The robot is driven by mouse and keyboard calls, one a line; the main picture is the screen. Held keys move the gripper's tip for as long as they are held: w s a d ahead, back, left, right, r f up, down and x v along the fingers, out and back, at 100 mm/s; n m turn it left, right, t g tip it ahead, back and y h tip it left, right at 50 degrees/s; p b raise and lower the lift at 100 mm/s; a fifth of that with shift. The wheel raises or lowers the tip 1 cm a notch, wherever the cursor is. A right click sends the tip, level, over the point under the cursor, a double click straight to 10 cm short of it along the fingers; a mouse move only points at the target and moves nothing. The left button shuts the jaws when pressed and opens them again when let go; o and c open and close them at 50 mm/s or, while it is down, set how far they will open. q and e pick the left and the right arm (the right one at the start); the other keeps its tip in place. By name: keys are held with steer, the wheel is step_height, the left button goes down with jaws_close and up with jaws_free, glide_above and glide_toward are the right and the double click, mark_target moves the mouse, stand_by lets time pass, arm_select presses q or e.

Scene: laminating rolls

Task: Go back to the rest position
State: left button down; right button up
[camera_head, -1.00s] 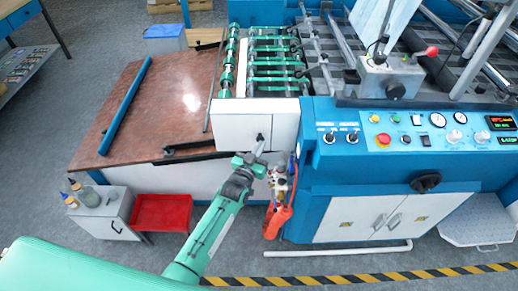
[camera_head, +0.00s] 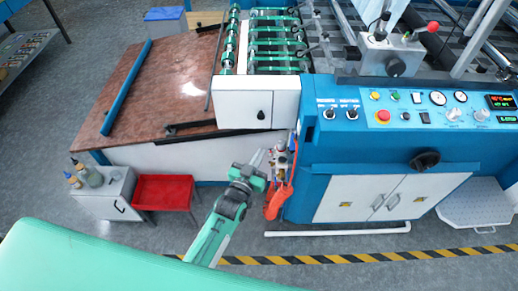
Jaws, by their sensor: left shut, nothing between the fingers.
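My left gripper (camera_head: 257,160) shows in the head view at the end of a green and grey arm, with its fingers shut and nothing between them. It is in front of the laminating machine (camera_head: 330,185), below the white panel with the small black knob. An orange tool or hose (camera_head: 279,195) hangs at the machine's side just right of the gripper. I cannot tell whether they touch. My right gripper is not in view.
A brown table (camera_head: 160,80) with a blue bar stands at the left. A red bin (camera_head: 163,192) and a small cabinet (camera_head: 105,200) with bottles stand below it. A control panel (camera_head: 420,115) faces me. A yellow-black floor stripe (camera_head: 380,256) crosses open floor.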

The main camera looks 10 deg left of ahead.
arm_select(q)
steer(key=shift+s, duration=0.35)
steer(key=s+a+f+g, duration=0.1)
steer(key=s+f+g, duration=0.3)
steer(key=f, duration=0.6)
steer(key=s+a+f+g+y, duration=0.15)
steer(key=s+f, duration=0.35)
steer(key=f, duration=0.6)
steer(key=s+a+f+g, duration=0.2)
steer(key=s+f, duration=0.3)
steer(key=f, duration=0.5)
steer(key=s+a+f+g, duration=0.3)
steer(key=s+f, duration=0.3)
steer(key=s, duration=0.5)
steer(key=s+a+f+g+y, duration=0.1)
steer(key=s+a+f+g, duration=0.2)
steer(key=s+f, duration=0.4)
steer(key=s+a+f+g+y, duration=0.1)
steer(key=s+a+f+g, duration=0.2)
steer(key=s, duration=1.4)
step_height(320, 180, down, 4)
steer(key=shift+a+r, duration=0.15)
steer(key=shift+a, duration=0.7)
steer(key=shift+w+g, duration=0.1)
steer(key=shift+g, duration=0.15)
